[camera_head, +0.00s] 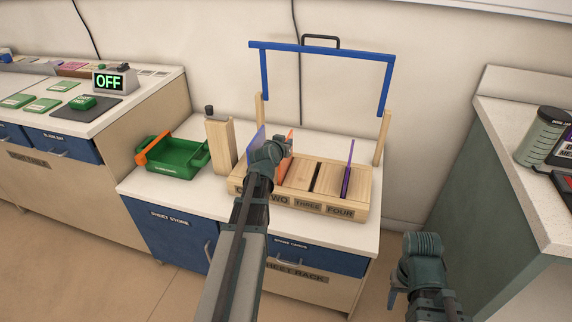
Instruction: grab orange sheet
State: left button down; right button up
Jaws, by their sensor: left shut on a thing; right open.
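The orange sheet (287,173) stands upright in the wooden rack (358,195), at the slot labelled TWO. My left gripper (284,147) is at the sheet's upper part and shut on it; the gripper and arm hide some of the sheet and the left end of the rack. Whether the sheet's lower edge still sits in its slot cannot be told. My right gripper (394,291) is open and empty, low at the right, away from the rack and in front of the counter.
A blue sheet (256,145) stands left of the orange one, and a purple sheet (348,169) stands at slot FOUR. A blue bar frame (320,50) rises behind the rack. A wooden block (220,146) and green tray (183,165) stand to the left.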

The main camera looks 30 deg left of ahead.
pick_arm(q)
jog(key=shift+r, duration=0.15)
notch_tip(320, 180, up, 10)
jog(key=p, duration=1)
